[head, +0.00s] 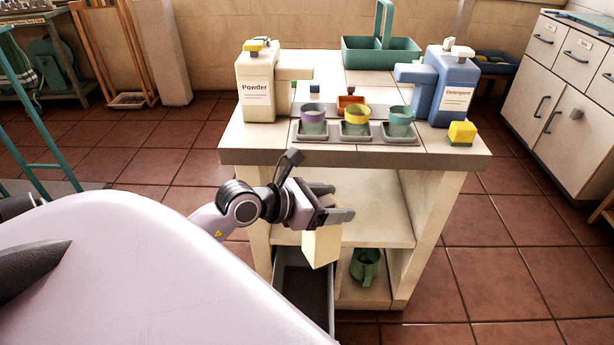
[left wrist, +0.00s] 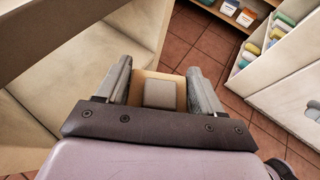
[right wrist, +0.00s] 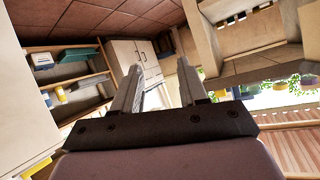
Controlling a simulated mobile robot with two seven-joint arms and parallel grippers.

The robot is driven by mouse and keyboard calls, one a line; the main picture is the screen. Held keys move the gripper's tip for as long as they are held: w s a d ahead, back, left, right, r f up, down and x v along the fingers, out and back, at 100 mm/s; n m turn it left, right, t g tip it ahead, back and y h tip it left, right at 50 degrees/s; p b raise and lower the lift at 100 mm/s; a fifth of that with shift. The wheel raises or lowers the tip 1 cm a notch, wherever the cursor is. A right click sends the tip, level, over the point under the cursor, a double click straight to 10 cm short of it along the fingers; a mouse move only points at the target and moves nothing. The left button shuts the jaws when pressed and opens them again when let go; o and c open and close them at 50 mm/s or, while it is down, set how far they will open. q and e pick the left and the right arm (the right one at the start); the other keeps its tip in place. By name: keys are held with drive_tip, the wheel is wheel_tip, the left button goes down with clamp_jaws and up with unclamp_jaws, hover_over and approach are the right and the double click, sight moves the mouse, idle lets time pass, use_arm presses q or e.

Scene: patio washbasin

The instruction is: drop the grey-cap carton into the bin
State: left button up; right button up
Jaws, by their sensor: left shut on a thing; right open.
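The carton (head: 322,247) is a pale cream box, held below the tabletop at the front of the washstand. Its grey cap (left wrist: 160,95) shows between the fingers in the left wrist view. My left gripper (head: 341,202) is shut on the carton's upper part, with one finger on each side. The bin (head: 303,290) is an open dark grey box low at the washstand's left. The carton overlaps the bin's back right part in the head view; its exact height above the rim cannot be told. My right gripper (right wrist: 160,66) is open and empty, and not seen in the head view.
The washstand (head: 455,160) carries a powder bottle (head: 256,95), a blue detergent bottle (head: 447,85), several cups, a yellow block (head: 462,133) and a green caddy (head: 360,52). A green jug (head: 365,266) stands on the bottom shelf. The tiled floor (head: 500,285) at right is clear.

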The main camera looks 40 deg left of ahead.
use_arm(q)
drive_tip(key=w+a+f+b, duration=0.1)
drive_tip(key=a+f+b, duration=0.2)
drive_tip(key=f+b, duration=0.3)
drive_tip(key=w+a+f+n+y+b, duration=0.1)
drive_tip(key=w+a+f+b, duration=0.1)
drive_tip(key=a+f+b, duration=0.2)
drive_tip(key=w+a+f+n+t+y+b, duration=0.1)
drive_tip(key=a+f+b, duration=0.2)
drive_tip(key=f+b, duration=0.7)
drive_tip(key=shift+w+a+b, duration=0.2)
drive_tip(key=shift+b, duration=0.45)
use_arm(e)
wheel_tip(320, 180, down, 8)
drive_tip(key=a+n+t+y, duration=0.1)
drive_tip(key=a+n+t, duration=0.1)
drive_tip(key=shift+w+f+t+y, duration=0.15)
drive_tip(key=shift+f+t+y, duration=0.1)
drive_tip(key=shift+t+y, duration=0.15)
